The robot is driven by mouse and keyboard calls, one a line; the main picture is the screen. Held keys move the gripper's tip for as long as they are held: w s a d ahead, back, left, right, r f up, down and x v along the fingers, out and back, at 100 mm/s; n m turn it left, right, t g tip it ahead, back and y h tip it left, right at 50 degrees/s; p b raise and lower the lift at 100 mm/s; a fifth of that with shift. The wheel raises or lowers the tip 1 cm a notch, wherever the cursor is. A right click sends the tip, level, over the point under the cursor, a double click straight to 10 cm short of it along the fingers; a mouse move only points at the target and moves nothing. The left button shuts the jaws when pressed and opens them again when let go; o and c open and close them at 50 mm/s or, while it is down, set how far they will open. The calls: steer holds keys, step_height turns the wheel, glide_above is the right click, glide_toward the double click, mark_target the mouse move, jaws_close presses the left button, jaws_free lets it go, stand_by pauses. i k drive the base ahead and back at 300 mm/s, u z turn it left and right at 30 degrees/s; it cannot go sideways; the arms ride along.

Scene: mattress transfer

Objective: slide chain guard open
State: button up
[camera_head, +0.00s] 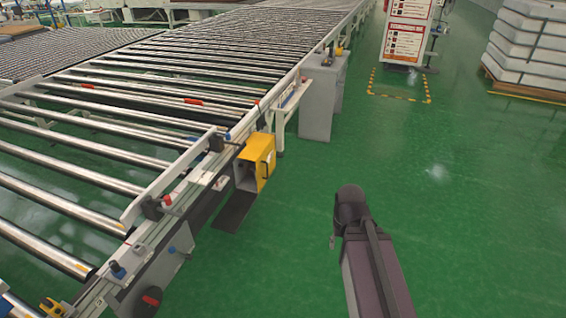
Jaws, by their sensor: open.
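A yellow box-like cover (260,156), which looks like the chain guard, is on the near side rail of the roller conveyor (160,92). A grey part shows at its left side, and a dark flat panel (235,211) sits low beneath it. I cannot tell how far the guard is slid. My arm (372,262) reaches up from the bottom edge, right of the guard, over the green floor and well apart from the conveyor. My gripper is not visible; only dark arm links show.
White stacked mattresses (530,48) are at the far right. The green floor (480,200) between is clear.

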mark_target(260, 149)
steer(key=z, duration=0.05)
steer(key=i, duration=1.35)
steer(key=u, duration=0.6)
